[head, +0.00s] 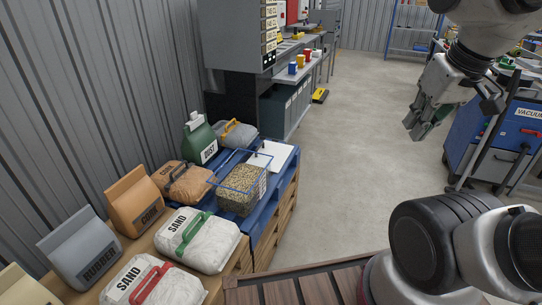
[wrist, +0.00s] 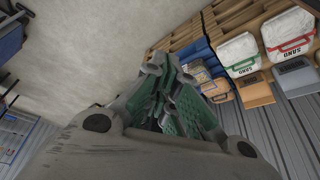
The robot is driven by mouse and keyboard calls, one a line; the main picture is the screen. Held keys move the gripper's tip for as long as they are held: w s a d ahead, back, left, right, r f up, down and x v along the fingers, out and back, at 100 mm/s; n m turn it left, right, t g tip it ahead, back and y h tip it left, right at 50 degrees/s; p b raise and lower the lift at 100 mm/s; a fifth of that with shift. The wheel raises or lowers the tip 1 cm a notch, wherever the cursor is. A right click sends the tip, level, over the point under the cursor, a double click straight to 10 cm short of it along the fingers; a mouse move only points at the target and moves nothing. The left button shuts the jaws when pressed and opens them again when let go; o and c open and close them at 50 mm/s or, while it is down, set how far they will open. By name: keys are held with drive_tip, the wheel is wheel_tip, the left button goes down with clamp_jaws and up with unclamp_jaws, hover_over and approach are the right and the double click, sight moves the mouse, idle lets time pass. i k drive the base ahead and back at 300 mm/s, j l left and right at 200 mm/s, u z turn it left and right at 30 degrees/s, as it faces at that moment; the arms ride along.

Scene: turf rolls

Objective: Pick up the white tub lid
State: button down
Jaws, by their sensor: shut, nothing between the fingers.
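A flat white square piece, which looks like the white tub lid (head: 277,154), lies at the far end of the blue pallet (head: 264,215) in the head view. It is just behind a clear tub of grain-like pellets (head: 238,198) with a blue rim, which hides its near left part. My gripper (head: 415,130) hangs in the air well to the right of the pallet, over bare floor, shut and empty. In the wrist view my green-padded fingers (wrist: 163,78) fill the middle, and I cannot make out the lid there.
A workbench with cups (head: 300,62) is behind. A blue vacuum cart (head: 512,130) stands at right. The floor between is clear.

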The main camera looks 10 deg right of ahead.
sight(281, 151)
drive_tip(key=l+u, duration=0.1)
drive_tip(key=u, duration=0.35)
drive_tip(key=i+l+u, duration=0.1)
drive_tip(key=u, duration=0.35)
drive_tip(key=i+l+u, duration=0.1)
drive_tip(key=l+u, duration=0.3)
drive_tip(key=l, duration=0.4)
drive_tip(key=l+u, duration=0.45)
drive_tip(key=l, duration=1.35)
drive_tip(key=k+l+u, duration=0.1)
drive_tip(key=l, duration=0.95)
